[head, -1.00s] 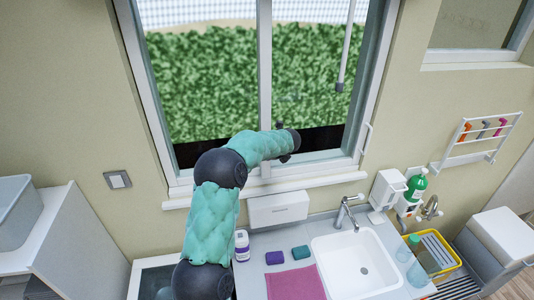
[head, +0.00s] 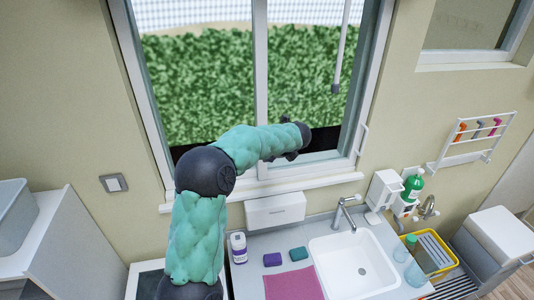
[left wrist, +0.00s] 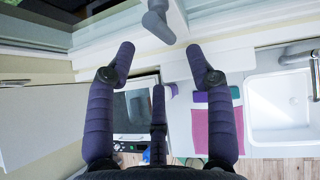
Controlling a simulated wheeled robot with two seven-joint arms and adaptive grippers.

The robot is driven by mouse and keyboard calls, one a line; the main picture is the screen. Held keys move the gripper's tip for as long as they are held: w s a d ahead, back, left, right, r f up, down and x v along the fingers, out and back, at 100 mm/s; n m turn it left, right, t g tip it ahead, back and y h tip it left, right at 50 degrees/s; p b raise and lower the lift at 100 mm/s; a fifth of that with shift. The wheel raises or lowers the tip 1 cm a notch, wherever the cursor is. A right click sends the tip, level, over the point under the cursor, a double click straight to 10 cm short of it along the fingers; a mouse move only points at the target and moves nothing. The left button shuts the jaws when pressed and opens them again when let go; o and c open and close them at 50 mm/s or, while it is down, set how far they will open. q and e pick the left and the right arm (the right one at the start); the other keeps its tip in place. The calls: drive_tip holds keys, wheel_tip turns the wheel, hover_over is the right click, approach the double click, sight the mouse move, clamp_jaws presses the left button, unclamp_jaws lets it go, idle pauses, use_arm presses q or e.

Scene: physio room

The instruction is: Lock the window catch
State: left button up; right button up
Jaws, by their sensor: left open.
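The window (head: 261,60) has a white frame with a central upright. A grey rounded lever (left wrist: 157,20), which looks like the window catch, shows at the top of the left wrist view against the frame. My right gripper is not in view.
Below the sill stand a white box (head: 275,209), a sink (head: 353,262) with a tap (head: 346,212), a bottle (head: 238,247), two small blocks and a pink cloth (head: 293,284). A white handle (head: 361,140) is on the window's right side. A pole (head: 340,50) hangs before the glass.

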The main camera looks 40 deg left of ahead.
use_arm(q)
drive_tip(key=shift+v, duration=1.3)
